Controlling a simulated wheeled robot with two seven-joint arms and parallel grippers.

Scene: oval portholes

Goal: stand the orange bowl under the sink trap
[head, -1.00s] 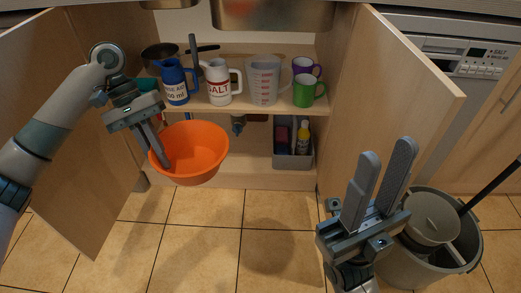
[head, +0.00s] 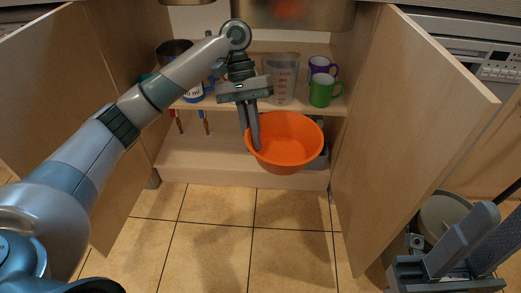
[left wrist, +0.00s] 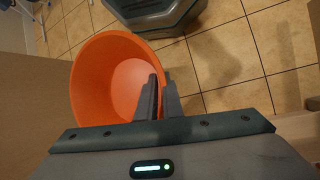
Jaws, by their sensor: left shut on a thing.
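The orange bowl (head: 288,143) hangs upright in front of the open sink cupboard, in the head view. My left gripper (head: 251,146) is shut on the left part of its rim. In the left wrist view the bowl (left wrist: 98,82) shows beyond my left gripper (left wrist: 158,98), one finger inside the wall and one outside. The sink trap cannot be made out now; the bowl and my left arm cover much of the cupboard's lower space. My right gripper (head: 470,240) is at the lower right, its fingers apart and nothing seen between them.
The shelf above the bowl carries a measuring jug (head: 282,80), a green mug (head: 321,90), a purple mug (head: 322,66) and a pan (head: 173,52). A grey caddy (head: 317,160) is partly behind the bowl. Cupboard doors stand open on both sides. The cupboard floor's left is clear.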

